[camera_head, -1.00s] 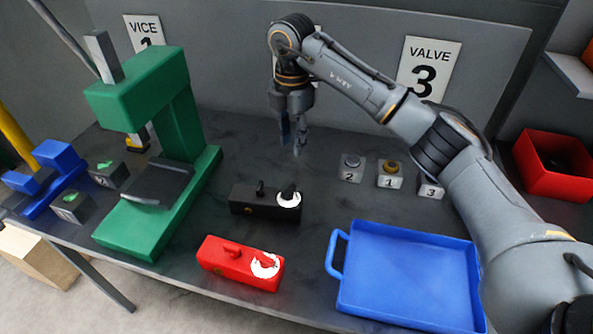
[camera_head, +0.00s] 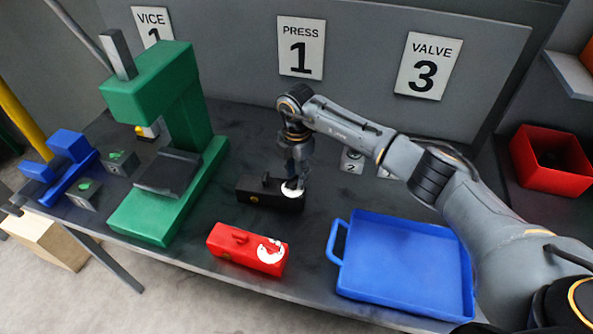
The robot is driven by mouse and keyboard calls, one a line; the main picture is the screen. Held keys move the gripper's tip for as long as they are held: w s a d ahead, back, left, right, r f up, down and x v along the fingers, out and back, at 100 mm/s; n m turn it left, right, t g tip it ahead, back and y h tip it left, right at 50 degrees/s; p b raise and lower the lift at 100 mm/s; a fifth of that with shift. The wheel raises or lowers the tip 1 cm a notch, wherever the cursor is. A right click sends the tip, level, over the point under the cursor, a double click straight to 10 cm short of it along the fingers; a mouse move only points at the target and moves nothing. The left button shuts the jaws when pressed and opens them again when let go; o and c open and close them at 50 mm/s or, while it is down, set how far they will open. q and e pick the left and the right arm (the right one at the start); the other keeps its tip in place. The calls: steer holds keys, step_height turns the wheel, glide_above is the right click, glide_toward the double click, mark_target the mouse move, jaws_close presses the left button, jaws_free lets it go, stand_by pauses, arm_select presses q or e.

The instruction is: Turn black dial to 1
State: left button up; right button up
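The black box (camera_head: 257,197) lies on the dark table, with a small black lever on top and a white dial face (camera_head: 291,190) at its right end. My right gripper (camera_head: 295,183) points down right at this dial and covers its black knob. I cannot tell whether the fingers touch or grip the knob, or how far they are apart. The dial's setting is hidden. A similar red box (camera_head: 232,249) with a red dial stands nearer the front edge. My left gripper is not in view.
A green press (camera_head: 145,226) stands at left, with a blue vice (camera_head: 62,165) beyond it. A blue tray (camera_head: 400,260) lies at right under my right arm. Small numbered blocks (camera_head: 352,161) stand behind, partly hidden by the arm. A red bin (camera_head: 552,165) is at far right.

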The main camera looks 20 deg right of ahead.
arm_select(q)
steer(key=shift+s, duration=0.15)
arm_select(e)
steer(key=shift+c, duration=0.6)
jaws_close()
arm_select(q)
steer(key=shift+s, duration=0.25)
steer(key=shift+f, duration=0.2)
